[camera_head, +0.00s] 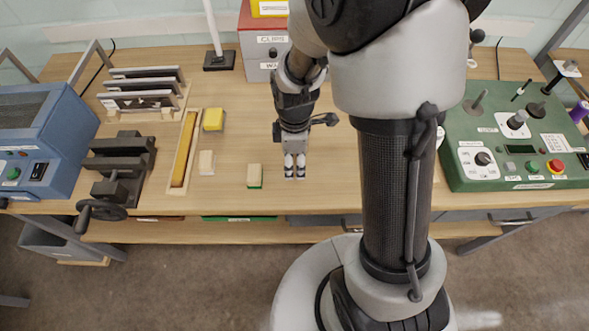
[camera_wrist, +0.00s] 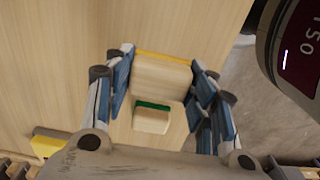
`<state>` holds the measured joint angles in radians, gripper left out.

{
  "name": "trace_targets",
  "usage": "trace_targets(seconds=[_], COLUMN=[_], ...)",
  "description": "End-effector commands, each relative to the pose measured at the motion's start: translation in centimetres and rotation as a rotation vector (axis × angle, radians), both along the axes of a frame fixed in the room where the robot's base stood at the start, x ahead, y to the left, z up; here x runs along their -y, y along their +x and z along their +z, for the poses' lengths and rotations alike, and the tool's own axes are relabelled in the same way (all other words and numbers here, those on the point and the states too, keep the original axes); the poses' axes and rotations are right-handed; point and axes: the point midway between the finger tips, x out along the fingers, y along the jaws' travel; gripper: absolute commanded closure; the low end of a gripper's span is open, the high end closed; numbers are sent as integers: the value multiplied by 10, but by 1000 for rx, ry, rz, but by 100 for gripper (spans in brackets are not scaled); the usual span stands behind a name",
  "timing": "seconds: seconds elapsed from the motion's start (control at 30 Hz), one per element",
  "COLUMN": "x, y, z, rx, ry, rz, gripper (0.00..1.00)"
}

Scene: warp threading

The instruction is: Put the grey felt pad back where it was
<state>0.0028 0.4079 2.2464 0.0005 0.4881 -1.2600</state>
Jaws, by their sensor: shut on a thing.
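My gripper (camera_head: 294,174) is over the middle of the bench, close to its top. In the wrist view its fingers (camera_wrist: 161,82) are shut on a pale beige block (camera_wrist: 160,76) with a yellow far edge. Another pale block with a green edge (camera_head: 254,175) lies on the bench just left of the gripper; it also shows in the wrist view (camera_wrist: 152,119), below the held block. I cannot pick out a clearly grey felt pad in either view.
Left of the gripper lie a pale block (camera_head: 206,162), a yellow block (camera_head: 213,119) and a long wooden tray (camera_head: 183,150). A dark vise (camera_head: 122,170) and a blue machine (camera_head: 40,140) stand farther left. A green control panel (camera_head: 515,145) is at right.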

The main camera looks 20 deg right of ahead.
Motion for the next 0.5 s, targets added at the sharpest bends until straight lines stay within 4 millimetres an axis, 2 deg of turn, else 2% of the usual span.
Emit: trace_targets(seconds=[0.13, 0.3, 0.5], x=[0, 0, 0], y=[0, -1, 0], z=[-13, -41, -43], rx=[-1, -3, 1], ry=[0, 0, 0], rz=[0, 0, 0], gripper=[71, 71, 71])
